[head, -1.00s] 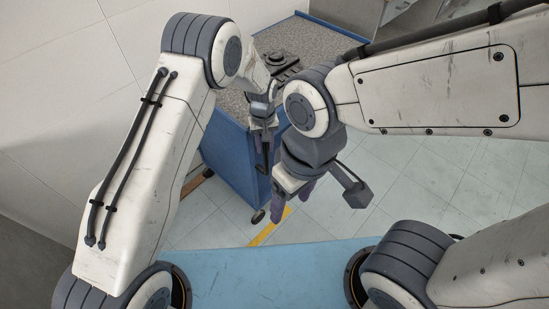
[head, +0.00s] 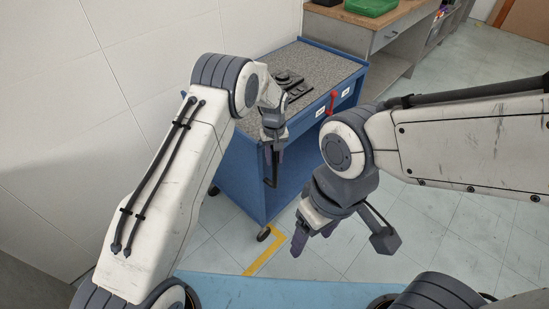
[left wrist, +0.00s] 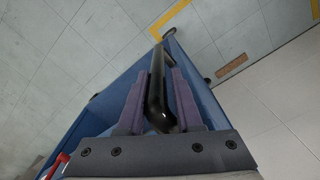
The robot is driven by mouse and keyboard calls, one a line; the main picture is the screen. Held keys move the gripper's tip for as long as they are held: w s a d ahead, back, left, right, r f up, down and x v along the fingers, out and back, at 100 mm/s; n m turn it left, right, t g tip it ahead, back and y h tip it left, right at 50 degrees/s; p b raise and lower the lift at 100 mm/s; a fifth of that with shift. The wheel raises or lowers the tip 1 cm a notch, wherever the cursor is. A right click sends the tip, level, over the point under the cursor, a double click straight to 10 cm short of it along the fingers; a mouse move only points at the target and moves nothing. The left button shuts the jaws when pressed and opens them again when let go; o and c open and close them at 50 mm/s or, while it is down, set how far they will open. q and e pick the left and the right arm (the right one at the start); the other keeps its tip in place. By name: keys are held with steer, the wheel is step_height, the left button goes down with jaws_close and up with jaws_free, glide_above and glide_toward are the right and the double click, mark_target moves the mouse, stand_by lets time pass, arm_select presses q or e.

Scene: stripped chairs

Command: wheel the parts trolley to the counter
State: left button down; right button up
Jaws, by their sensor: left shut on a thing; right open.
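The parts trolley (head: 232,172) is blue with a grey speckled top and stands beside the left wall in the head view. Its black handle (head: 271,178) is on the near end. My left gripper (head: 272,150) is shut on this handle; the left wrist view shows the black bar (left wrist: 156,90) between the purple fingers of the gripper (left wrist: 157,85). My right gripper (head: 312,237) is open and empty, in front of and right of the trolley. The counter (head: 375,22), with a wooden top and grey front, stands beyond the trolley.
Dark parts (head: 288,86) lie on the trolley top, and a red handle (head: 332,101) is on its side. A green tray (head: 370,6) sits on the counter. A yellow line (head: 264,250) marks the floor near a caster. Tiled floor to the right is clear.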

arm_select(q)
steer(key=c, duration=0.7)
jaws_free()
steer(key=shift+w+a, duration=0.1)
steer(key=shift+a, duration=0.1)
steer(key=shift+d, duration=0.1)
step_height(320, 180, up, 10)
steer(key=shift+f, duration=0.25)
steer(key=shift+r, duration=0.5)
